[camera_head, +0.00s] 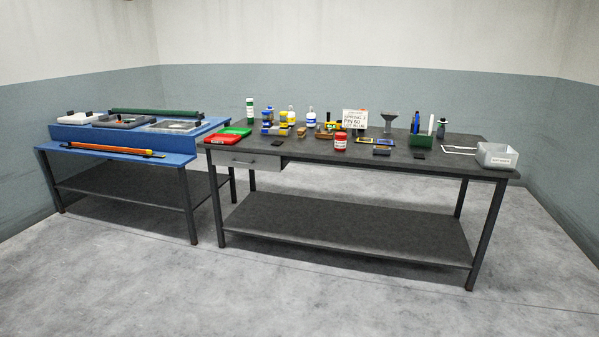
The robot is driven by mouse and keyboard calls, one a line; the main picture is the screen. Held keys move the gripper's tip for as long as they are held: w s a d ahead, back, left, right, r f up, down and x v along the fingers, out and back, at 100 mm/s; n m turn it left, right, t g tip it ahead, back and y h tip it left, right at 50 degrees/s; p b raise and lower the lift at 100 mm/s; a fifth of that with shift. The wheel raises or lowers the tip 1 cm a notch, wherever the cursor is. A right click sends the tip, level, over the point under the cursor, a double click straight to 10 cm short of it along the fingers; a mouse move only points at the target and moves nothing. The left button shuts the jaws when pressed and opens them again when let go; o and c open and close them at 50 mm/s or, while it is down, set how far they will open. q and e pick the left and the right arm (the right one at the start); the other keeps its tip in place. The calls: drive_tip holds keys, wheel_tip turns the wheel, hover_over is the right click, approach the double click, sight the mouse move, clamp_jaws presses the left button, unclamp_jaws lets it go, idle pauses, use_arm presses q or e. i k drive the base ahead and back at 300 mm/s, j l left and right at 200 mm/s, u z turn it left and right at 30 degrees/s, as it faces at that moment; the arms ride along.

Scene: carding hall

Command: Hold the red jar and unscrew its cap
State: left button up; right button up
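A red jar (340,142) stands upright on the dark workbench (300,154), near the middle of its front edge. It has a pale label on its front and a light-coloured cap on top. It stands apart from the other items, with nothing holding it. Neither of my grippers shows in the head view. The bench is some distance ahead, across the floor.
A blue table (180,158) stands left of the bench. Near the jar are a white sign (354,118), bottles and small boxes. The concrete floor (270,290) in front is clear.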

sight(339, 144)
drive_tip(key=i, duration=2.55)
